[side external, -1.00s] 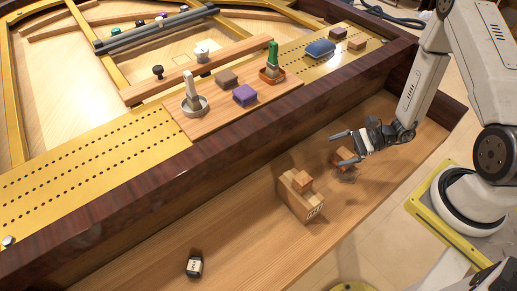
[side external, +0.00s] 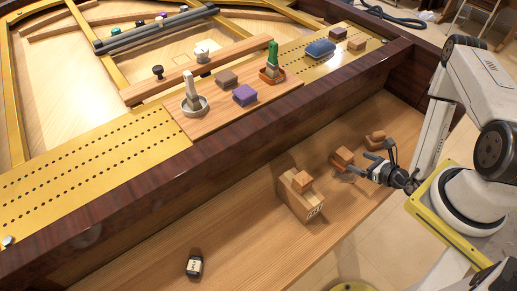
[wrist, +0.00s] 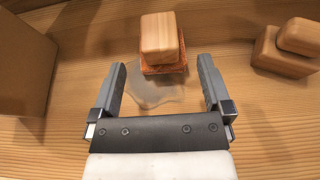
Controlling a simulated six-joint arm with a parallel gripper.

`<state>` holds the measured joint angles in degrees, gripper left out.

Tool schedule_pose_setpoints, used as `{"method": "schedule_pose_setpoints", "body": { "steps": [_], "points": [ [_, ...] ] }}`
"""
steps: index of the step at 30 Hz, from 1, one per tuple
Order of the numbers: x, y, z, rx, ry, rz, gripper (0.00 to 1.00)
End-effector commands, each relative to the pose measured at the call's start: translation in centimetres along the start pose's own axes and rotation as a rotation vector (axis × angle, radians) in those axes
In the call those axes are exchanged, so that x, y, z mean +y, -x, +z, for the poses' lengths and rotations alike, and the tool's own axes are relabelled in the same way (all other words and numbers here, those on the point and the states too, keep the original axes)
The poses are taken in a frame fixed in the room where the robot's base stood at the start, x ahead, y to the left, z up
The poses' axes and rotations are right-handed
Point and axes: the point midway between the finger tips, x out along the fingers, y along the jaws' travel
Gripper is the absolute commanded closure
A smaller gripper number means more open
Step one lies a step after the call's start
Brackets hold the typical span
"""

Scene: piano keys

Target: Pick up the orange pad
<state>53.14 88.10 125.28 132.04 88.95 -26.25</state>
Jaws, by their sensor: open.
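The orange pad (wrist: 164,69) shows in the wrist view as a red-orange slab under a light wooden block (wrist: 159,38). In the side external view, the same block (side external: 345,155) rests on the pad (side external: 341,166) on the wooden shelf. The block hides most of the pad's top. My gripper (side external: 368,164) is open and empty, just right of the pad in the side external view. In the wrist view, the pad and block lie ahead of my gripper (wrist: 162,80), roughly centred between its fingers, which do not touch them.
A wooden box (side external: 297,197) with a small block on top stands to the left. Stacked wooden pieces (side external: 375,138) lie beyond the pad and show at right in the wrist view (wrist: 287,50). A translucent patch (wrist: 157,93) lies before the pad. A dark rail (side external: 250,127) borders the shelf.

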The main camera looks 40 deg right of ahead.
Motion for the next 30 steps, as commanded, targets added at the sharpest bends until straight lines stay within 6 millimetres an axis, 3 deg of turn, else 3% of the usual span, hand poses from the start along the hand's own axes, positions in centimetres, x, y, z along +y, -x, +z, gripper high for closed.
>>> {"method": "schedule_pose_setpoints", "body": {
  "steps": [16,30],
  "points": [
    [0.1,-2.3,0.1,-0.001,0.004,0.005,0.0],
    [0.1,-3.2,0.1,-0.001,0.003,0.005,0.0]
  ]
}}
